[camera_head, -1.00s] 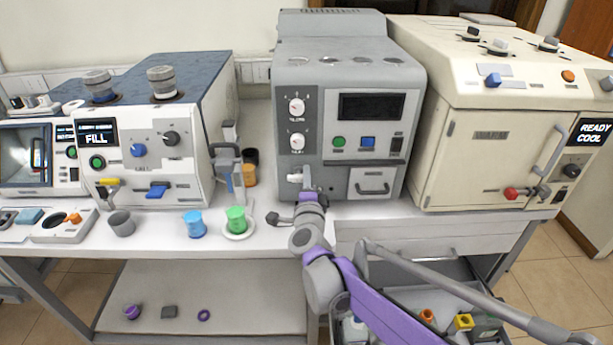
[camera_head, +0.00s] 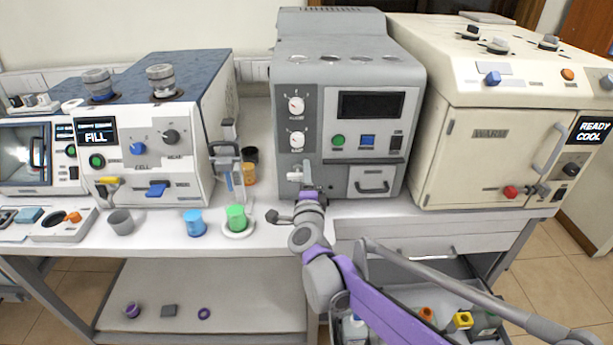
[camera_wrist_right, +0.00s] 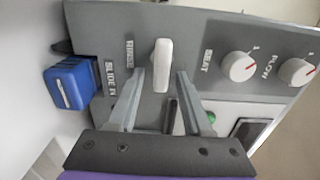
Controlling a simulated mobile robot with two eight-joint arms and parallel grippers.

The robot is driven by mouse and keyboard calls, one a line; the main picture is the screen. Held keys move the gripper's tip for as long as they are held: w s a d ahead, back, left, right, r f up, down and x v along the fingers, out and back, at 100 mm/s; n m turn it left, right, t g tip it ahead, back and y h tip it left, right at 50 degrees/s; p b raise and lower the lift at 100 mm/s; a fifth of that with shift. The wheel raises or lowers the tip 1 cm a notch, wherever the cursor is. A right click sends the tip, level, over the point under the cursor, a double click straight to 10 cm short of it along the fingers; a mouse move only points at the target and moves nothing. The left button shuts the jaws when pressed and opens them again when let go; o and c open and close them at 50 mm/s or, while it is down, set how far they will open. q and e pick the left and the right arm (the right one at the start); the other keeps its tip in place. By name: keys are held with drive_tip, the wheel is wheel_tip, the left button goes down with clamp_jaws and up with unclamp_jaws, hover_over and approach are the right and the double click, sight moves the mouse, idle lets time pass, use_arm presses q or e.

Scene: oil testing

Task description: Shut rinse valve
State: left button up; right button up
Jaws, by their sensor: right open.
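The rinse valve is a white lever (camera_wrist_right: 161,68) on the grey machine's front, beside a RINSE label in the right wrist view. In the head view its white lever (camera_head: 293,174) shows at the machine's lower left, below two dials. My right gripper (camera_wrist_right: 160,80) is open, its fingers either side of the lever's near end; I cannot tell whether they touch it. In the head view the right gripper (camera_head: 306,184) is at the valve and hides part of that area. My left gripper is in neither view.
A blue block (camera_wrist_right: 68,87) sits by the SLIDE IN label, close to the gripper. A green cup (camera_head: 236,217) and a blue cup (camera_head: 194,222) stand on the bench to the left. A cream cabinet (camera_head: 490,150) stands right. An open drawer with small items is below my arm.

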drive_tip(key=s, duration=1.1)
drive_tip(key=shift+w, duration=0.1)
drive_tip(key=s+d+f+n+g+p, duration=0.2)
drive_tip(key=s+d+f+n+g, duration=0.1)
drive_tip(key=s, duration=0.6)
drive_tip(key=s+d+f+n+g+p, duration=0.2)
drive_tip(key=s+d+f+n+g, duration=0.2)
drive_tip(key=s+d+n, duration=0.3)
drive_tip(key=s+d+f+n+g+p, duration=0.3)
drive_tip(key=s+d+n+g, duration=0.2)
drive_tip(key=s+n, duration=0.3)
drive_tip(key=s, duration=0.3)
drive_tip(key=shift+s+d+f+g, duration=0.15)
drive_tip(key=shift+s+d+g, duration=0.15)
drive_tip(key=shift+s, duration=0.1)
